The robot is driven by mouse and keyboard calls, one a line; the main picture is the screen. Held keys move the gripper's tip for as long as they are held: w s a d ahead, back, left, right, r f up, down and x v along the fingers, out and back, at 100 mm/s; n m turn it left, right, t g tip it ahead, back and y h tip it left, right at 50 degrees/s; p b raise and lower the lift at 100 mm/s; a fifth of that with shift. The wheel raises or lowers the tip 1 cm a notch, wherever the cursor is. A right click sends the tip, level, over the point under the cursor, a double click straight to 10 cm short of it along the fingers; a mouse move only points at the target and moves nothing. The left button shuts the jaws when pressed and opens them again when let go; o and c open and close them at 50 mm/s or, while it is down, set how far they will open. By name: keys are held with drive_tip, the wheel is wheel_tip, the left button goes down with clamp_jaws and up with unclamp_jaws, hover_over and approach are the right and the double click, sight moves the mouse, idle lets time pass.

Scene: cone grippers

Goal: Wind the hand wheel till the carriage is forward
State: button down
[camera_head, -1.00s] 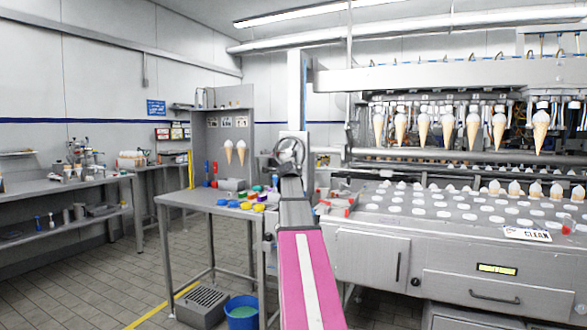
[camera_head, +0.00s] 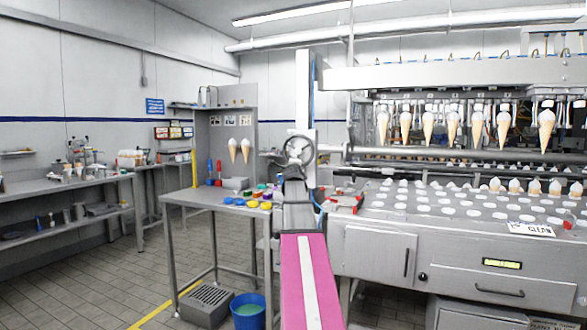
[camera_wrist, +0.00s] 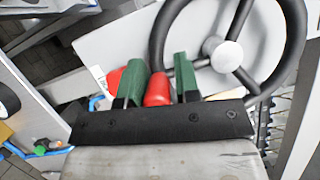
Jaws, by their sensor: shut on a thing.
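The hand wheel (camera_head: 299,150) is dark-rimmed and stands upright at the near end of the machine. In the wrist view its rim, spokes and silver hub (camera_wrist: 226,56) fill the upper right. My gripper (camera_wrist: 158,82) has green fingers shut on a red handle (camera_wrist: 158,92) beside the wheel's rim. Another red part shows left of the left finger. In the head view my arm hides the grip. The row of cones (camera_head: 453,128) hangs from the machine's holders at upper right, above and behind the white-dotted deck. I cannot tell which part is the carriage.
A steel table (camera_head: 215,199) with coloured lids (camera_head: 252,203) stands left of my arm. A blue bucket (camera_head: 247,312) and a grey crate (camera_head: 206,305) are on the floor. The machine cabinet (camera_head: 375,258) is close on the right. Floor at left is open.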

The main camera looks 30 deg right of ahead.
drive_tip(key=shift+s+a+f, duration=0.1)
drive_tip(key=shift+a+f, duration=0.05)
drive_tip(key=shift+f, duration=0.3)
drive_tip(key=c, duration=1)
unclamp_jaws()
drive_tip(key=shift+r, duration=0.1)
drive_tip(key=shift+r, duration=0.1)
drive_tip(key=v, duration=1)
drive_tip(key=shift+s+a, duration=0.2)
drive_tip(key=shift+s, duration=0.05)
